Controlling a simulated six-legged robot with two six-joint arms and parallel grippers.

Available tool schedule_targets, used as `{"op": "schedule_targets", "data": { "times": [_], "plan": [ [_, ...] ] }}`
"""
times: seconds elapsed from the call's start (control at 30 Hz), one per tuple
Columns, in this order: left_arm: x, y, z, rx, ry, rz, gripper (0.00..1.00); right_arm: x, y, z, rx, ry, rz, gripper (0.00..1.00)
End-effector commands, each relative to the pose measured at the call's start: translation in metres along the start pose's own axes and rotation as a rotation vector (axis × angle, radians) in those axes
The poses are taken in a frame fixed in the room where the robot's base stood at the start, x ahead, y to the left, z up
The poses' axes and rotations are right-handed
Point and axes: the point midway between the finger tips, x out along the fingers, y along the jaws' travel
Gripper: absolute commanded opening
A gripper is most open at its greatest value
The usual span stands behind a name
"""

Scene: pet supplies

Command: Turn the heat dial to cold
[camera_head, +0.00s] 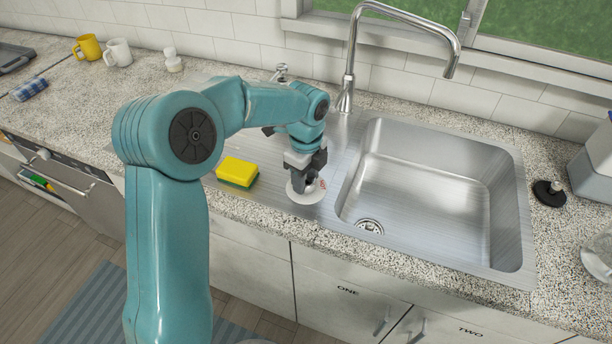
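A white round disc (308,198) with small red marks lies on the steel drainboard left of the sink basin. It looks like the heat dial, but its markings are too small to read. My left gripper (305,184) points down right over the disc, its dark fingers at or just above its middle. The fingers hide the disc's centre, so I cannot tell whether they grip a knob there. My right gripper is not in view.
A yellow and green sponge (237,172) lies left of the disc. The empty sink basin (425,190) is to the right, with a tall faucet (350,60) behind. Two mugs, yellow (88,47) and white (118,52), stand far left. A black stopper (549,192) lies at right.

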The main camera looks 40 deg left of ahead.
Motion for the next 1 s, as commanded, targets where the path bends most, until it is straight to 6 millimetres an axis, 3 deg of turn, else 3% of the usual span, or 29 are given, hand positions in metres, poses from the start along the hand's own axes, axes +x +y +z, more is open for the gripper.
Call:
{"op": "schedule_targets", "data": {
  "times": [0.47, 1.0],
  "plan": [
    [0.0008, 0.0003, -0.0005, -0.062, 0.002, 0.001, 0.17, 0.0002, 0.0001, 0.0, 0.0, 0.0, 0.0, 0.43],
    [0.0016, 0.0012, -0.001, -0.511, 0.003, 0.003, 0.17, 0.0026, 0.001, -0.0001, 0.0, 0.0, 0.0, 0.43]
  ]
}}
